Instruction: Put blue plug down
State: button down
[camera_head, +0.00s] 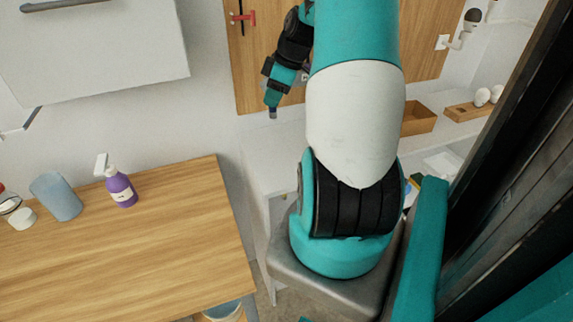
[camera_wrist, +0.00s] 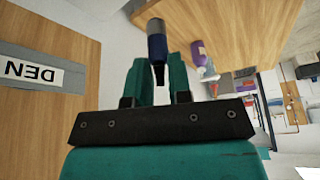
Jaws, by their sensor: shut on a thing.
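The blue plug (camera_wrist: 157,46) is dark blue with a grey end and a thin dark end. In the wrist view it sits between the two teal fingers of my gripper (camera_wrist: 157,62), which is shut on it. In the head view my gripper (camera_head: 273,100) is at upper centre, pointing down in front of the wooden wall panel and above the white counter (camera_head: 262,150). A small dark tip shows below the fingers there, too small to make out clearly. The plug appears clear of any surface.
A wooden table (camera_head: 120,245) at left bears a purple pump bottle (camera_head: 121,188), a blue-grey cup (camera_head: 57,197) and a white jar (camera_head: 22,218). A wooden box (camera_head: 418,119) and a wooden tray (camera_head: 470,111) with white round things stand at right. A white cabinet (camera_head: 95,50) hangs at upper left.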

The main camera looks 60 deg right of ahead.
jog(key=shift+n, duration=0.3)
jog(key=shift+s+d+f+p, duration=0.4)
jog(key=shift+f+p, duration=0.45)
jog(key=shift+f, duration=2.15)
jog(key=shift+s+d+f+p, duration=0.15)
jog(key=shift+s+f+p, duration=0.55)
jog(key=shift+f, duration=2.3)
jog(key=shift+s+d+f+p, duration=0.35)
jog(key=shift+f+p, duration=0.65)
jog(key=shift+f, duration=2)
jog(key=shift+f, duration=0.1)
jog(key=c, duration=1.1)
grip_release()
jog(key=shift+o, duration=0.3)
